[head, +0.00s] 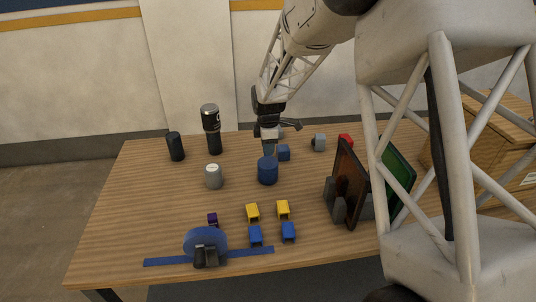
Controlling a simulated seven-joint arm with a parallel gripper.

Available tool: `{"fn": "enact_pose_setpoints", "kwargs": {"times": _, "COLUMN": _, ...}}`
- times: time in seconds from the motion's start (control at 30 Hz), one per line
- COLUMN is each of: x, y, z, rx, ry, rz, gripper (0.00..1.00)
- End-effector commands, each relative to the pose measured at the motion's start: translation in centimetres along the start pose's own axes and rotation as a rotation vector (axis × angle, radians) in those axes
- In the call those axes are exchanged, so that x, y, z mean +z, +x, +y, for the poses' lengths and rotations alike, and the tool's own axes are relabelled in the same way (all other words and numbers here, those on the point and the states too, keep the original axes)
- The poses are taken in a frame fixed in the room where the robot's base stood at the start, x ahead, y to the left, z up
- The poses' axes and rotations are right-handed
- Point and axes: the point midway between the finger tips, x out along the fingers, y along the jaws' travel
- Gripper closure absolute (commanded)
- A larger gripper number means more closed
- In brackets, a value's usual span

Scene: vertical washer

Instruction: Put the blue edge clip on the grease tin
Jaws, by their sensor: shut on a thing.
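My gripper (269,147) points down just behind and above a blue cylindrical tin (268,171) near the middle of the table. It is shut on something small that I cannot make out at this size. A blue block-like piece (284,153) shows just right of the fingers; I cannot tell whether they touch it. Two blue clips (255,236) (288,232) stand near the front edge. A pale grey tin (213,176) stands left of the blue one. No label shows which is the grease tin.
Two yellow clips (252,212) (283,209) and a purple one (212,219) are in front. An upright blue disc (205,240) stands over a blue strip (160,262). A dark cylinder (176,147) and tumbler (211,128) stand back left, framed panels (349,183) right.

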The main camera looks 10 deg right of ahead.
Motion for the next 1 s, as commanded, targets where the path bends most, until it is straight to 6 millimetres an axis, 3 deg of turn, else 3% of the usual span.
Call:
{"fn": "enact_pose_setpoints", "kwargs": {"times": 0.23, "x": 0.0, "y": 0.4, "z": 0.0, "rx": -0.001, "ry": 0.000, "rz": 0.000, "gripper": 0.95}}
{"fn": "enact_pose_setpoints", "kwargs": {"times": 0.57, "x": 0.0, "y": 3.3, "z": 0.0, "rx": 0.000, "ry": 0.000, "rz": 0.000, "gripper": 0.95}}
{"fn": "enact_pose_setpoints", "kwargs": {"times": 1.0, "x": 0.0, "y": 3.7, "z": 0.0, "rx": 0.000, "ry": 0.000, "rz": 0.000, "gripper": 0.95}}
